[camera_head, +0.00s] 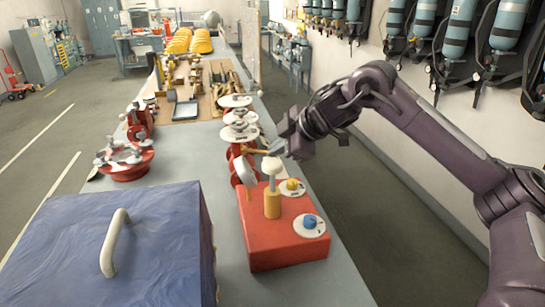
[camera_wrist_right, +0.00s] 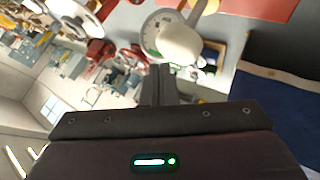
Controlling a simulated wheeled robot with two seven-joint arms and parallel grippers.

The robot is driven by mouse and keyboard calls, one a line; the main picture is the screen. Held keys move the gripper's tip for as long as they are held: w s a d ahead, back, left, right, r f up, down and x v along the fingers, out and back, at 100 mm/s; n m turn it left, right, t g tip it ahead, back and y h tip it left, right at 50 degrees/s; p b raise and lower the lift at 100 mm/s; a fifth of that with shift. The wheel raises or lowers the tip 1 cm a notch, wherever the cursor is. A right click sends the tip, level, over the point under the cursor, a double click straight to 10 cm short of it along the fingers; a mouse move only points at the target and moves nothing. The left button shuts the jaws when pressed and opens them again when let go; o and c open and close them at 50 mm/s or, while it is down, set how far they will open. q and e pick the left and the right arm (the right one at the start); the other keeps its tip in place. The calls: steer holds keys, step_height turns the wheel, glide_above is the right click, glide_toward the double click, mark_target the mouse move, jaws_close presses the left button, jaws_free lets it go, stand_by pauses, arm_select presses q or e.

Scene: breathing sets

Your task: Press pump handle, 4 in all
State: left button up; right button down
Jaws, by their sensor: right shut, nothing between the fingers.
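The pump handle (camera_head: 272,169) is a white rounded knob on a stem rising from a yellow cylinder (camera_head: 272,205) on a red box (camera_head: 285,248). In the right wrist view the white knob (camera_wrist_right: 181,40) is just beyond my fingertips. My right gripper (camera_head: 274,149) is shut and empty, close by the knob on its far side. Its fingers (camera_wrist_right: 156,72) are together in the wrist view. I cannot tell whether they touch the knob. My left gripper is not in view.
The box top carries a blue knob (camera_head: 310,222) and a yellow knob (camera_head: 292,184) on white discs. A white round gauge (camera_head: 246,170) stands behind. A blue case (camera_head: 150,235) is at left. Red valve wheels (camera_head: 126,163) and stacked white discs (camera_head: 239,118) stand farther back.

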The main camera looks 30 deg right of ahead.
mark_target(277, 163)
step_height(277, 163, up, 5)
steer(key=p, duration=0.5)
steer(key=shift+r, duration=0.1)
stand_by(0.4)
stand_by(2.2)
